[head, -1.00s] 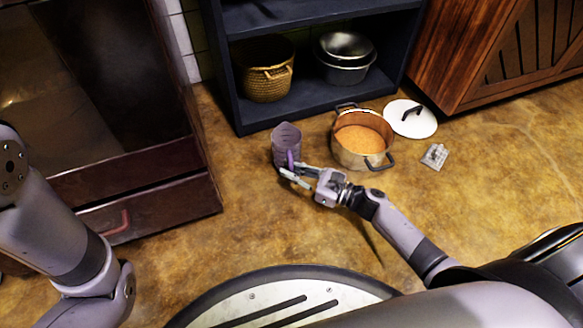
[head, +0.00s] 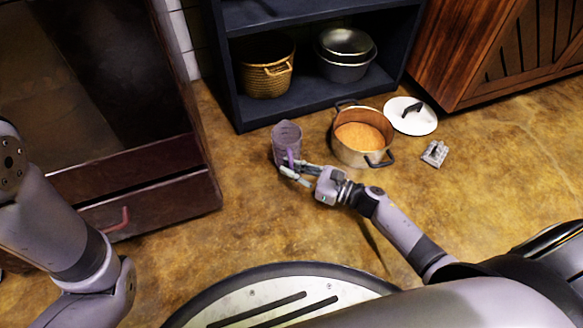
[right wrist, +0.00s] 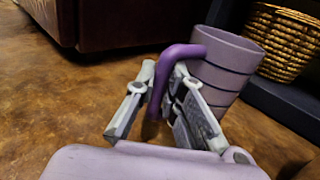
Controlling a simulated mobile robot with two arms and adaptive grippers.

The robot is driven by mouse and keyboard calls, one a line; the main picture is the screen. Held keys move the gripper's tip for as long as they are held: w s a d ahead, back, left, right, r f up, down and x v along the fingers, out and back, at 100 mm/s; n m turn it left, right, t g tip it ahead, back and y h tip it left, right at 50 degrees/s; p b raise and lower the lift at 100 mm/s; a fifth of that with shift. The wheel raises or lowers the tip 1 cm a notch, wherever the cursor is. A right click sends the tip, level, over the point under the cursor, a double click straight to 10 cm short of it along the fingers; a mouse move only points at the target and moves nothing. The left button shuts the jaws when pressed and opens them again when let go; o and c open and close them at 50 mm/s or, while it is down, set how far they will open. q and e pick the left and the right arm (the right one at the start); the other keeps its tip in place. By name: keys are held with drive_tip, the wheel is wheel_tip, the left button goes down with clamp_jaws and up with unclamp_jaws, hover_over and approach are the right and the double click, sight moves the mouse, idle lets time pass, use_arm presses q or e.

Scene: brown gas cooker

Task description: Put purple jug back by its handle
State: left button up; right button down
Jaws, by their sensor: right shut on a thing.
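The purple jug (head: 287,140) stands upright on the brown floor in the head view, in front of the dark shelf unit and left of the pot. Its translucent body (right wrist: 225,65) and solid purple handle (right wrist: 172,62) show in the right wrist view. My right gripper (head: 288,172) is at the jug's near side, with its fingers (right wrist: 160,95) on both sides of the handle, shut on it. My left gripper is outside the head view; only part of the left arm shows.
A metal pot (head: 345,152) with orange contents stands right of the jug. The shelf (head: 300,100) holds a wicker basket (head: 265,78) and metal pots (head: 343,62). A dark red drawer unit (head: 160,205) is at left.

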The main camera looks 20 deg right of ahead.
drive_tip(key=shift+f, duration=0.75)
idle(0.4)
drive_tip(key=c, duration=1.6)
unclamp_jaws()
drive_tip(key=shift+d, duration=0.1)
drive_tip(key=shift+v, duration=3.95)
drive_tip(key=shift+r, duration=0.1)
wheel_tip(320, 180, up, 5)
drive_tip(key=p, duration=0.4)
